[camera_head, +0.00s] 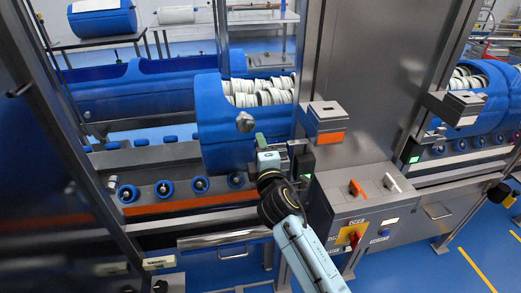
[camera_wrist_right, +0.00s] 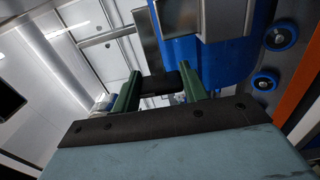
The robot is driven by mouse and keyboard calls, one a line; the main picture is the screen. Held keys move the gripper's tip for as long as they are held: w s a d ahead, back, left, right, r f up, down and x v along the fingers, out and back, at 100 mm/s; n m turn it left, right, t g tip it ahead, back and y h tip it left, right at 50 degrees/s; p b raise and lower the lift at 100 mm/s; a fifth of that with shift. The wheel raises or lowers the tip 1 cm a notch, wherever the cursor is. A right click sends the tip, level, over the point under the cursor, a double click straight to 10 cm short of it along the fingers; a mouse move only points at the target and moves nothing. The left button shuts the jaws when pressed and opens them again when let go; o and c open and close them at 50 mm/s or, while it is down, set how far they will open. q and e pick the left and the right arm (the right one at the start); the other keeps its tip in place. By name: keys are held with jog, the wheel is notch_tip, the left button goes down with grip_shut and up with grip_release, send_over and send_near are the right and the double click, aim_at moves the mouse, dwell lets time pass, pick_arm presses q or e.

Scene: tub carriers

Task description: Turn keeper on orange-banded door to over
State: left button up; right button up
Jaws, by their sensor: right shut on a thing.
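The orange-banded post fitting (camera_head: 328,137) is a grey block with an orange strip on the steel frame, right of the blue tub (camera_head: 215,125). My right gripper (camera_head: 265,146) is just below and left of it, in front of the tub's right end. In the right wrist view its two green fingers (camera_wrist_right: 158,84) are closed on a dark block (camera_wrist_right: 160,83), seemingly the keeper. The keeper's turn position cannot be read. The blue tub (camera_wrist_right: 213,62) and a grey metal block (camera_wrist_right: 180,18) show beyond the fingers. My left gripper is not in view.
White ringed parts (camera_head: 262,92) fill the tub. A control box (camera_head: 362,205) with orange and white switches and a red-yellow knob stands right of my arm. Blue rollers (camera_head: 165,188) line the conveyor at left. Another blue tub (camera_head: 488,92) stands at right. Blue floor (camera_head: 440,268) is open at lower right.

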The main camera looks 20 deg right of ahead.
jog(key=o, duration=1.4)
jog(key=s+a, duration=0.1)
jog(key=s, duration=1.2)
jog(key=shift+s, duration=0.15)
